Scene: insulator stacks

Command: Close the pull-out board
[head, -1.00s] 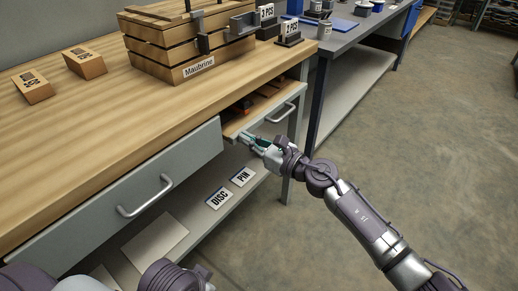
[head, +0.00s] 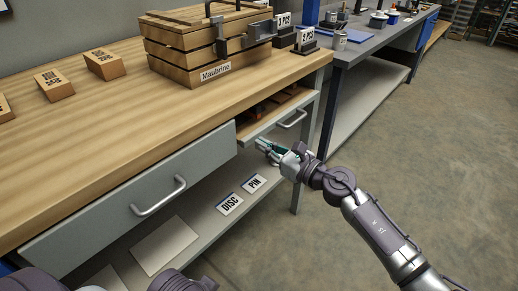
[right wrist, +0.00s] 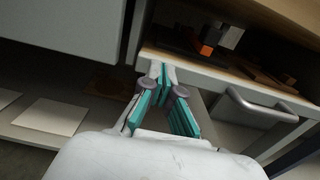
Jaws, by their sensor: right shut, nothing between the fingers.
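The pull-out board (head: 258,127) is a shallow wooden board with a grey front and a metal handle (head: 293,119). It sits under the bench top at its right end and is partly out, with its wooden surface showing. In the right wrist view, the board's front (right wrist: 215,76) crosses the picture, with dark and orange items behind it. My right gripper (head: 261,146) is shut and empty at the left end of the board's front. Its teal-lined fingers also show in the right wrist view (right wrist: 163,84); I cannot tell whether they touch.
A grey drawer (head: 130,195) with a handle is left of the board. The lower shelf (head: 205,240) carries DISC (head: 230,204) and PIN (head: 254,183) labels. A wooden crate (head: 185,70) and cardboard boxes (head: 105,64) stand on the bench. Floor is clear at right.

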